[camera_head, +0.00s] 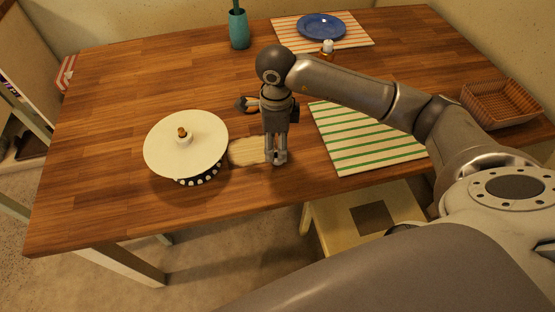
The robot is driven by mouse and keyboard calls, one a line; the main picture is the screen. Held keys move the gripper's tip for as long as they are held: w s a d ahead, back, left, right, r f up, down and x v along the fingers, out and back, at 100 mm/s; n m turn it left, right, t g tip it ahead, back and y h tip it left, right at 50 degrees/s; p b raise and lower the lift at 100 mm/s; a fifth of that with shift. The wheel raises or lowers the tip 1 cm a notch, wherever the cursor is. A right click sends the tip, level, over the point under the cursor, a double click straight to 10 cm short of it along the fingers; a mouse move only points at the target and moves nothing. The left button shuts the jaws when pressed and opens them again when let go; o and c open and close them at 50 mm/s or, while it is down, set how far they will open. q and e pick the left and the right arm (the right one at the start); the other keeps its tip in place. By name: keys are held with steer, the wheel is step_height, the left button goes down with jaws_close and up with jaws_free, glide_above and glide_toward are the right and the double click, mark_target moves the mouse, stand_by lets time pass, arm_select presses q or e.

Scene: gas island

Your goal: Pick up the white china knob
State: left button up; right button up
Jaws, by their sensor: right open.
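A small white knob (184,140) with a brownish-gold top stands at the middle of a round cream disc (160,150) on the left part of the table; it looks like the white china knob. The disc has a dark, white-dotted band under its front edge. My right gripper (277,158) points down to the right of the disc, low over the table and apart from the knob. It is open, with nothing seen between its fingers. My left gripper is not in view.
A pale wooden board (246,151) lies between disc and gripper. A dark object (245,104) lies behind. A green-striped mat (365,145) and wicker basket (500,104) are right. A teal cup (238,30), small bottle (327,48) and blue plate (321,26) stand farther back.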

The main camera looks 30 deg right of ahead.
steer(key=shift+f, duration=0.35)
steer(key=f, duration=0.1)
steer(key=f+b, duration=0.2)
steer(key=shift+s+d+f, duration=0.15)
steer(key=shift+d+f, duration=0.1)
steer(key=shift+f, duration=0.1)
steer(key=shift+f+b, duration=0.35)
steer(key=c, duration=0.3)
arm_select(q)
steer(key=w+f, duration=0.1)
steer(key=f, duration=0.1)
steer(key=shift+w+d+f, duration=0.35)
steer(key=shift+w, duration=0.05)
arm_select(e)
steer(key=c, duration=0.7)
